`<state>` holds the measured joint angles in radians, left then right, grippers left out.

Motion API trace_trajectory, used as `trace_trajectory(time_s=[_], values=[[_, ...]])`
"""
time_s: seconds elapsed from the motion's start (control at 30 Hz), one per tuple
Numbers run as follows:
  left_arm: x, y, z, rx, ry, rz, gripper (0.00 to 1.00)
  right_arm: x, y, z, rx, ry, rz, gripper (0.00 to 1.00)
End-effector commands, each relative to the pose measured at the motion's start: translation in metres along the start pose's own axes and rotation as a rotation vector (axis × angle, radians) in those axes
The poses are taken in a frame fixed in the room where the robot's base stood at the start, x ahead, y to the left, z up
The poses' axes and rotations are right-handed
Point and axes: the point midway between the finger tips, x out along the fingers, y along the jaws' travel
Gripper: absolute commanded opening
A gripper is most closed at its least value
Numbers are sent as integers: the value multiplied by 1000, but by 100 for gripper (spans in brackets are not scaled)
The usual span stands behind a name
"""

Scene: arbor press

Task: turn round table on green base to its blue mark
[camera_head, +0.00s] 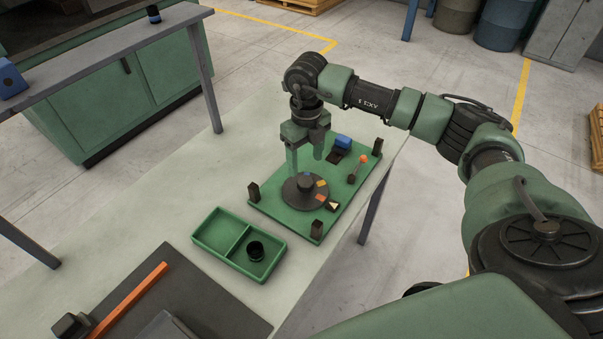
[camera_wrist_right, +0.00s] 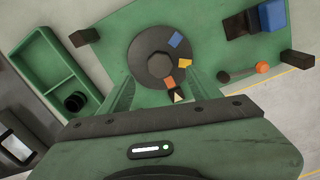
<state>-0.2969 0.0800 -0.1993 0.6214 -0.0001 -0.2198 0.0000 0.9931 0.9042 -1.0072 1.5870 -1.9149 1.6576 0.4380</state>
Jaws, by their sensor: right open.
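The dark round table (camera_head: 292,193) sits on the green base (camera_head: 275,212) and has a raised dark knob (camera_head: 305,183) at its middle. Its rim carries a blue mark (camera_wrist_right: 175,40), a yellow mark (camera_wrist_right: 185,63) and an orange mark (camera_wrist_right: 170,83). A pale triangular pointer (camera_wrist_right: 178,97) lies beside the rim, with the orange mark closest to it and the blue mark farthest round. My right gripper (camera_head: 305,165) points down over the round table, fingers apart, with nothing seen between them. In the wrist view its fingers hide part of the base. My left gripper is not in view.
Dark posts (camera_head: 317,231) stand at the base's corners. A blue block (camera_head: 343,141) and an orange-tipped lever (camera_head: 360,168) are on its far part. A green two-part tray (camera_head: 213,244) with a black cup (camera_head: 255,251) stands beside it. The worktop (camera_head: 170,210) to the left is bare.

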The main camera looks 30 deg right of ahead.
Motion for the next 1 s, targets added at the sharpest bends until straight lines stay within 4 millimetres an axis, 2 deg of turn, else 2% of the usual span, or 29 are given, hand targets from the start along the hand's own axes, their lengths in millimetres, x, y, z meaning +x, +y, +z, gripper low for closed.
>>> trace_trajectory(time_s=[0.5,0.87,0.97,1.0], values=[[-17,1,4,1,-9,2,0,68,0,-1,1,5,-2,63],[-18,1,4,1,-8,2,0,76,0,-1,0,2,-2,63],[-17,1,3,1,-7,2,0,76,0,-1,0,2,-1,38],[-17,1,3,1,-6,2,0,76,0,-1,0,2,-1,27]])
